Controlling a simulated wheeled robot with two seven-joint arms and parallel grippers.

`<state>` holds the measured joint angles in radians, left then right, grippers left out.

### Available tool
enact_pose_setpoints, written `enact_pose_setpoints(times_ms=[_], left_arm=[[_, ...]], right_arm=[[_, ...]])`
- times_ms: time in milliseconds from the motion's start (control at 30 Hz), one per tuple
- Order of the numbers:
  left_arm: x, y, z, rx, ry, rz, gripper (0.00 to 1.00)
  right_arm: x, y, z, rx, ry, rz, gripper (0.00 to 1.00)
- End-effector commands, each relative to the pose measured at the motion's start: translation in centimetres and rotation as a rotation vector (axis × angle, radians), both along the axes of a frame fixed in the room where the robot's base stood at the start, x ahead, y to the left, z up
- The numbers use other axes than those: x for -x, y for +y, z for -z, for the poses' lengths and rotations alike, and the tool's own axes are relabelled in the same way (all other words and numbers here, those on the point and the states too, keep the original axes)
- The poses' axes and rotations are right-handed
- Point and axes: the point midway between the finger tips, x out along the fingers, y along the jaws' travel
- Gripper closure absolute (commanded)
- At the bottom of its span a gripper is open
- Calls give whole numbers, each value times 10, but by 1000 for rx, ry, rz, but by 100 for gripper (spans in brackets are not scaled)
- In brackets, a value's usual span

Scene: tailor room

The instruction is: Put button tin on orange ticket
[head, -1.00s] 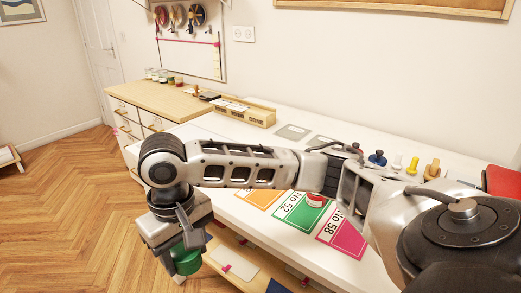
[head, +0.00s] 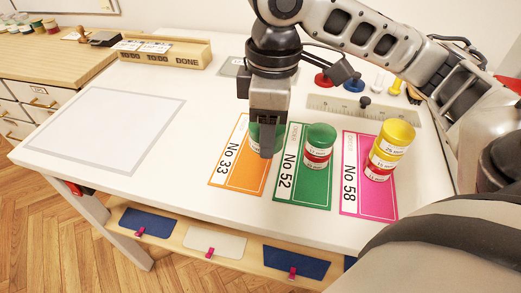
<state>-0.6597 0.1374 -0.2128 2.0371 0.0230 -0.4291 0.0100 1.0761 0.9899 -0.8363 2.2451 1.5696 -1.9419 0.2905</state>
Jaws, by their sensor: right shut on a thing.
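The orange ticket (head: 230,179), marked No 33, lies flat on the white table, left of the green ticket. My right gripper (head: 267,150) points down over its upper part, shut on a green button tin (head: 254,136). The gripper hides most of the tin. I cannot tell whether the tin touches the ticket or hangs just above it. My left gripper is not in view.
The green ticket (head: 290,190) bears a green-over-red tin stack (head: 319,149) close right. The pink ticket (head: 352,190) bears a taller yellow-and-red stack (head: 390,150). A ruler (head: 330,105) lies behind. The table (head: 190,160) is clear to the left, beside a grey-bordered sheet (head: 105,130).

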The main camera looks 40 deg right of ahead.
Motion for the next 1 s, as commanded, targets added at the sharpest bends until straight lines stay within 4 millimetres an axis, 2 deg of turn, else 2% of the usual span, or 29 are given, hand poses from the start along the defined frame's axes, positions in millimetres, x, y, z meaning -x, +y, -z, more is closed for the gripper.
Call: enact_pose_setpoints(times_ms=[100,200,300,367,467,767,900,1000], left_arm=[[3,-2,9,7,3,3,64],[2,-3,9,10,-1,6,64],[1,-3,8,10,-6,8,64],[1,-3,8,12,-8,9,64],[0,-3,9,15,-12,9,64],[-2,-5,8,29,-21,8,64],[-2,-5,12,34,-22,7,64],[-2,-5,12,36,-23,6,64]], right_arm=[[25,-14,-7,15,-17,-290,75],[41,-21,-13,28,-18,-472,75],[49,-25,-16,34,-17,-580,75],[48,-26,-15,35,-16,-611,75],[34,-27,-8,33,-13,-626,75],[-40,-35,24,34,-14,-621,75],[-61,-37,52,34,-12,-622,75],[-71,-38,64,36,-14,-623,75]])
